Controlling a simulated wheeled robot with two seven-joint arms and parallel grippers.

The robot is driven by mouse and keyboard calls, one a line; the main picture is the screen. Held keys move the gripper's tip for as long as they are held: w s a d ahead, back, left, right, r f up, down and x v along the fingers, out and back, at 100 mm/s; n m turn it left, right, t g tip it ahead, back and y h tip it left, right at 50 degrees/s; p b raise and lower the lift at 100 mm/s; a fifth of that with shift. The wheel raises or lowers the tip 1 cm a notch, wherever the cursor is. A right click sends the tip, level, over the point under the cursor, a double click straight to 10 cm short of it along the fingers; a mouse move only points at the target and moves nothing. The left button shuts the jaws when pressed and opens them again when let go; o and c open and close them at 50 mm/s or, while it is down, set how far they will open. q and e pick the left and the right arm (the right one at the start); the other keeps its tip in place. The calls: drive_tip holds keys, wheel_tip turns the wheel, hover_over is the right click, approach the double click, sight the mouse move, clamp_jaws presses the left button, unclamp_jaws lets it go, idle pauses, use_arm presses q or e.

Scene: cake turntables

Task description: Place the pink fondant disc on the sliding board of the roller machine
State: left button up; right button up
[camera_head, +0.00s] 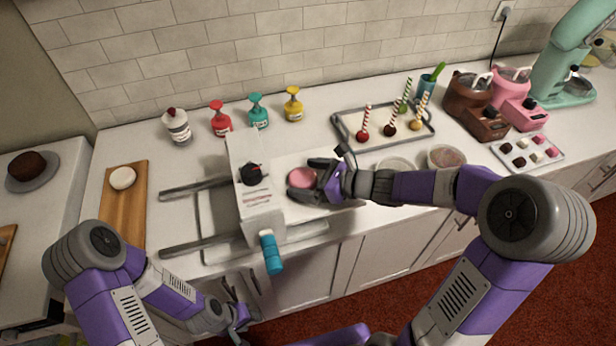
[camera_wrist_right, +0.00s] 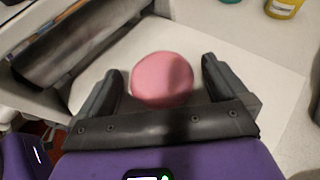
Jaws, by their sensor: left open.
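The pink fondant disc (camera_head: 302,178) lies flat on the white sliding board (camera_head: 285,166), just right of the roller machine's body (camera_head: 258,205). In the right wrist view the disc (camera_wrist_right: 162,79) sits between the two fingers, with a gap on either side. My right gripper (camera_head: 318,177) is open, low over the board beside the disc. In the head view its fingers overlap the disc's right side. My left gripper (camera_head: 240,322) is open and empty, low in front of the counter, partly hidden by its own arm.
The machine has a teal handle (camera_head: 271,254) at the front and rails to the left. A wooden board (camera_head: 125,205) with a white disc lies further left. Several coloured bottles stand behind. A tray (camera_head: 383,122) of cake pops and a bowl (camera_head: 446,157) are right.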

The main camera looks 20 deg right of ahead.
drive_tip(key=shift+r, duration=0.15)
drive_tip(key=p+v, duration=0.3)
drive_tip(key=v, duration=0.7)
drive_tip(key=shift+s+d+r+p, duration=0.2)
drive_tip(key=shift+d+p, duration=0.05)
drive_tip(key=shift+p, duration=0.1)
drive_tip(key=shift+s+d+r, duration=0.15)
drive_tip(key=shift+s+d, duration=0.25)
drive_tip(key=shift+s, duration=0.05)
